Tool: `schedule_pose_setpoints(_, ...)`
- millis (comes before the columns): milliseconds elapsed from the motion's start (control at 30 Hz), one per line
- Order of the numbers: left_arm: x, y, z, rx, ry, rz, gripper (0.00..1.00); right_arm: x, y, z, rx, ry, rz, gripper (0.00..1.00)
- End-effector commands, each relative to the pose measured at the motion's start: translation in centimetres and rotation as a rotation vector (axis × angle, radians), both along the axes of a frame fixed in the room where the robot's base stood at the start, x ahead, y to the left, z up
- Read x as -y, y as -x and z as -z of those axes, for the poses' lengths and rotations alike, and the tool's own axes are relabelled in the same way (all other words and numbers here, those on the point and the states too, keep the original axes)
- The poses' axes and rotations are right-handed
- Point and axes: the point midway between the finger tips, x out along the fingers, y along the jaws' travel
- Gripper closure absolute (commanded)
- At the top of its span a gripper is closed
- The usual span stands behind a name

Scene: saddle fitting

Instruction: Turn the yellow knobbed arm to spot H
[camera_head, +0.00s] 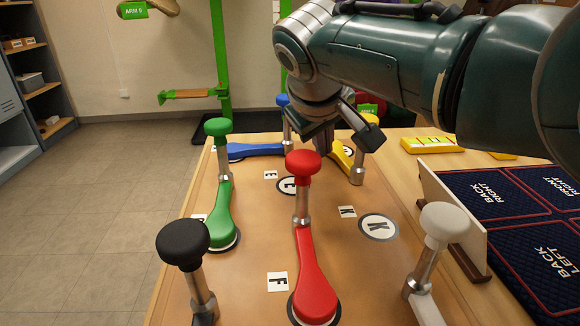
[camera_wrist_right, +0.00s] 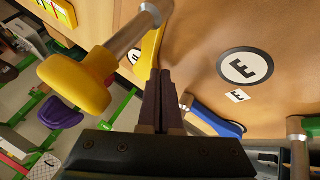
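The yellow knobbed arm (camera_head: 340,156) lies at the far side of the wooden board, partly hidden by my right gripper. In the wrist view its yellow knob (camera_wrist_right: 75,82) stands large at left on a metal post (camera_wrist_right: 134,32), with the yellow bar (camera_wrist_right: 150,48) behind. My right gripper (camera_head: 345,140) is over the far part of the board, beside the yellow arm's post. In the wrist view its dark fingers (camera_wrist_right: 160,95) are together with nothing visible between them, apart from the knob. No spot marked H is readable. My left gripper is not in view.
A red arm (camera_head: 314,275), green arm (camera_head: 221,215), blue arm (camera_head: 255,150), black knob (camera_head: 183,243) and white knob (camera_head: 448,223) stand around the board. Spot E (camera_head: 286,186) and spot K (camera_head: 379,227) are bare. A low upright panel (camera_head: 445,205) borders dark mats at right.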

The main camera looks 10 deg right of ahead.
Motion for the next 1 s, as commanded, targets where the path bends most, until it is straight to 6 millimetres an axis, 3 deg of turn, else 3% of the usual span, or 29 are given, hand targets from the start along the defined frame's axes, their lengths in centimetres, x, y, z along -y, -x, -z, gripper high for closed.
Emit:
schedule_pose_setpoints(33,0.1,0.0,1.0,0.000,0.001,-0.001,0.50,0.1,-0.1,0.4,0.001,-0.002,0.010,1.00)
schedule_pose_setpoints(300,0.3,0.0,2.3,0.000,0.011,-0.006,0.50,0.7,-0.4,0.1,0.000,0.001,0.109,1.00)
schedule_pose_setpoints(1000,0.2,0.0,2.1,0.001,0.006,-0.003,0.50,0.7,-0.3,-0.4,-0.001,0.000,0.133,1.00)
